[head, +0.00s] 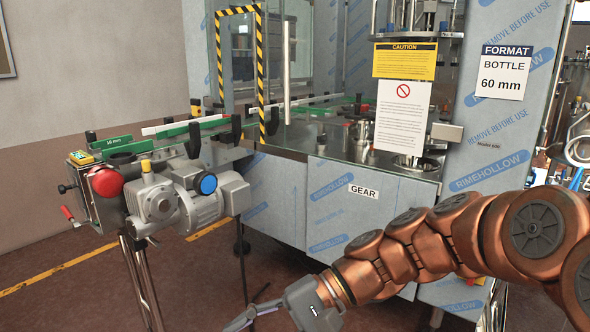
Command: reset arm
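My copper-coloured arm (420,243) reaches in from the right edge and slopes down to the lower middle of the head view. My grey gripper (252,314) is at its end, pointing left and down near the bottom edge. I see nothing held in the part that shows.
A film-wrapped filling machine (330,205) stands behind my arm. At left a conveyor (140,145) carries a motor (165,203) and a red button (106,182) on metal legs. Open floor (70,290) lies at lower left, with a yellow line (45,277).

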